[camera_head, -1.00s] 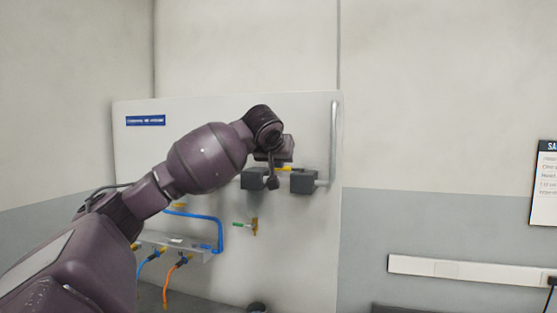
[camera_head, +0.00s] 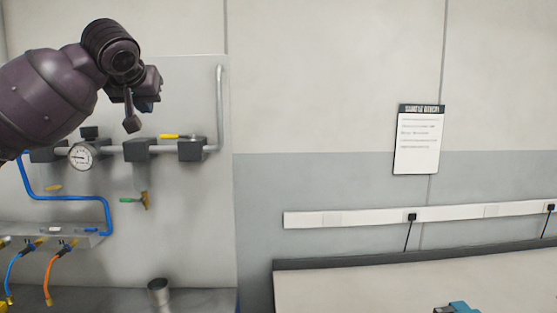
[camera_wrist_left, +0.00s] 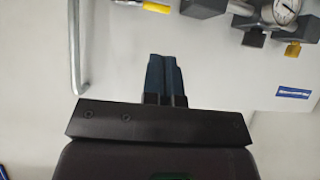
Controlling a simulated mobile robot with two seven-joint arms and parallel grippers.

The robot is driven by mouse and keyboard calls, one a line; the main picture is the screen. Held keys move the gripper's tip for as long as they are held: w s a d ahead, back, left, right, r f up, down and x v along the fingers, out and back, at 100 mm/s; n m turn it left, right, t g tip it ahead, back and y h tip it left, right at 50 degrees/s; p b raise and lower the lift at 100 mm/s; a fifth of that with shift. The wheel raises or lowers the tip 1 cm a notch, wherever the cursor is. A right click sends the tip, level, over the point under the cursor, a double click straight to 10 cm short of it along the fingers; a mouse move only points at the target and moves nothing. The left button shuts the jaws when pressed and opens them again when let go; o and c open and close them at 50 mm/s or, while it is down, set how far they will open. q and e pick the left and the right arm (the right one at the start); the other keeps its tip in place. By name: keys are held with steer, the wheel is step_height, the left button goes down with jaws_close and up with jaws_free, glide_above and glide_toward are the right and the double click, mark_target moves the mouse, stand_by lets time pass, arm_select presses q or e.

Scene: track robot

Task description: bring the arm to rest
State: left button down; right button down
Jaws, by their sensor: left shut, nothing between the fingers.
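My left arm comes in from the left of the head view, with its gripper (camera_head: 132,118) raised in front of the pipe panel. In the left wrist view the gripper (camera_wrist_left: 164,62) is shut, its two dark blue fingers side by side with nothing between them. It appears apart from the panel and its fittings. The panel (camera_head: 190,90) carries a grey pipe with dark blocks and a yellow-handled valve (camera_head: 182,137). My right gripper is in neither view.
A pressure gauge (camera_head: 81,157), a blue pipe (camera_head: 65,197) and a green-handled tap (camera_head: 133,200) are on the panel. A metal cup (camera_head: 158,292) stands below. A bench (camera_head: 400,280) with a teal object (camera_head: 458,308) is at right. The wall above it has a notice (camera_head: 417,140).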

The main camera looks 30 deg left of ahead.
arm_select(q)
steer(key=w+d+f+m+g+h, duration=0.1)
steer(key=w+d+f+m, duration=0.1)
steer(key=f, duration=0.9)
steer(key=w+d+f+m+g+h, duration=0.1)
steer(key=w+d+f+m, duration=0.1)
steer(key=f, duration=0.9)
steer(key=s+d+f+m+g+h, duration=0.1)
steer(key=s+d+f, duration=0.15)
steer(key=f, duration=0.65)
steer(key=s+d+f+m, duration=0.15)
steer(key=d+f, duration=0.25)
steer(key=f, duration=0.5)
steer(key=s+d+f+g+h, duration=0.1)
steer(key=s+d+f+h, duration=0.1)
steer(key=s+d+f, duration=0.75)
steer(key=s+d+f+g, duration=0.1)
steer(key=s+d+f, duration=0.3)
steer(key=s, duration=0.4)
steer(key=s+d+f, duration=0.4)
steer(key=s, duration=0.3)
steer(key=w+f+m+t+h, duration=0.1)
steer(key=w+f+t, duration=0.6)
steer(key=f, duration=0.3)
steer(key=shift+a+f, duration=0.2)
steer(key=shift+f, duration=0.2)
steer(key=shift+m, duration=0.25)
